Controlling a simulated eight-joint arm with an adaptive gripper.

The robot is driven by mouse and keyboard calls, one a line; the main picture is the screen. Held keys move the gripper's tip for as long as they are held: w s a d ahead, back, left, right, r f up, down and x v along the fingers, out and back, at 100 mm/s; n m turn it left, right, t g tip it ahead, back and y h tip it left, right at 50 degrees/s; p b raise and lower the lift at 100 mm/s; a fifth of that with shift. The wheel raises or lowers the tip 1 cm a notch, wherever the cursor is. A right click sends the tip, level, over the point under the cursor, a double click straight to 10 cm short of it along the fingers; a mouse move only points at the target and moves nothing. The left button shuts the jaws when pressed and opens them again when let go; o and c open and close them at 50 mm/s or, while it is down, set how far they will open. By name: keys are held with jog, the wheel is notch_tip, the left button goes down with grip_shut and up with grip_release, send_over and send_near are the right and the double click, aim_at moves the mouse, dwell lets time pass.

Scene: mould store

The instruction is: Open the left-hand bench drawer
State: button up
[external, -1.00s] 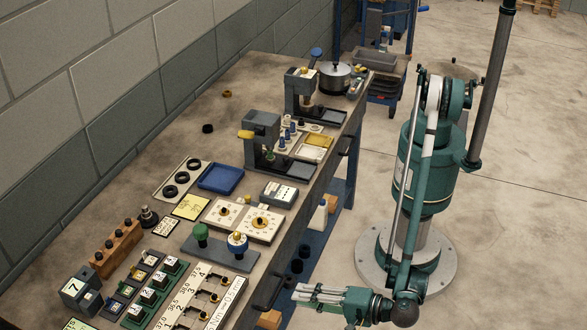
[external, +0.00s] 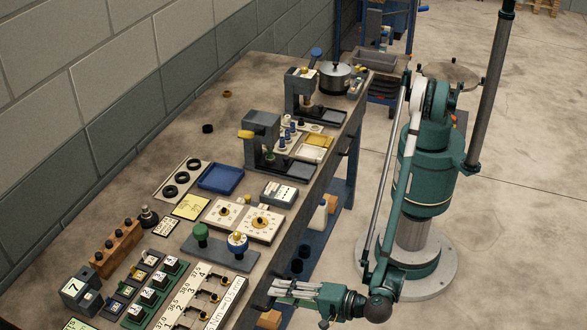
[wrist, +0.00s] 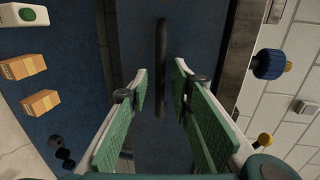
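The left-hand bench drawer's handle is a dark bar (wrist: 162,40) that runs up and down in the wrist view. It also shows in the external view (external: 262,297) at the near end of the bench front, partly covered by my fingers. My gripper (wrist: 162,68) is open. Its two green-padded fingers stand either side of the bar, with a gap on both sides, and the bar's lower end shows between them. In the external view my gripper (external: 273,288) is right at the bench front by this handle. The drawer looks shut.
The bench top (external: 165,130) carries gauges, a blue tray (external: 220,178) and a base with green and blue knobs (external: 220,252) near the front edge. A second handle (external: 346,146) is farther along. Orange boxes (wrist: 42,103) show in the wrist view.

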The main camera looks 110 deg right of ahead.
grip_shut()
jog(key=shift+a, duration=0.1)
jog(key=f+v, duration=0.3)
jog(key=v, duration=1.1)
jog(key=s+a+f+v, duration=0.1)
jog(key=f+v, duration=0.2)
jog(key=v, duration=1.1)
jog(key=shift+b, duration=0.45)
grip_release()
